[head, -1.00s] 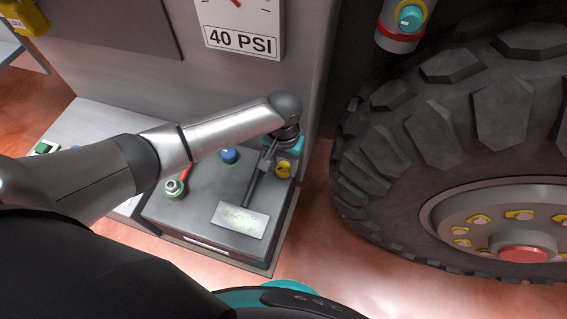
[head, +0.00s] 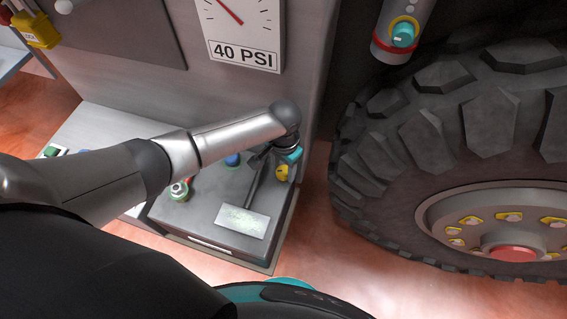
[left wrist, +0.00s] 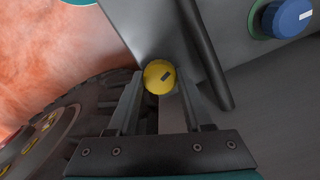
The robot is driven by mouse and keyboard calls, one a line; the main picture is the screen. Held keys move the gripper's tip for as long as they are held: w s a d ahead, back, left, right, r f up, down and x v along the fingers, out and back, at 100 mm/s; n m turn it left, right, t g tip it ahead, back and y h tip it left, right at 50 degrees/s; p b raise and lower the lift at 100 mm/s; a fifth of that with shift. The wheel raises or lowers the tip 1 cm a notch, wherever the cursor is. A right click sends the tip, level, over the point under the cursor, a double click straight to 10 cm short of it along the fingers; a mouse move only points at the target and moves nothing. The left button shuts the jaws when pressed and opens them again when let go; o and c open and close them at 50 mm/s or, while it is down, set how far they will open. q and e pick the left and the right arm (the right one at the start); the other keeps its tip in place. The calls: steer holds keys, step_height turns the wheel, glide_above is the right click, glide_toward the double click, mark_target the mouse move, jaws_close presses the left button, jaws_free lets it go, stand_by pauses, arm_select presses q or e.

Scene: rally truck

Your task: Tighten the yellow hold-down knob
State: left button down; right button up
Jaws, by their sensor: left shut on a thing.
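The yellow hold-down knob (head: 282,174) is at the right edge of the dark box (head: 190,213), beside a dark bar (head: 256,186). My left gripper (head: 272,161) reaches down over it from above, and my wrist partly covers that spot in the head view. In the left wrist view the round yellow knob (left wrist: 159,76), with a dark mark on its face, sits between the fingertips of my left gripper (left wrist: 160,84). The gripper is shut on it. My right gripper is not in view.
A grey panel with a 40 PSI gauge (head: 240,55) stands behind. A large tyre (head: 390,150) is to the right.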

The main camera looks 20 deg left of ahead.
mark_target(283, 171)
arm_select(q)
steer(key=shift+m+p, duration=0.85)
steer(key=shift+m, duration=1.25)
steer(key=shift+w, duration=0.1)
steer(key=shift+c, duration=1.5)
jaws_free()
step_height(283, 171, up, 15)
steer(key=p, duration=0.4)
steer(key=shift+r+p, duration=0.15)
steer(key=shift+p, duration=0.25)
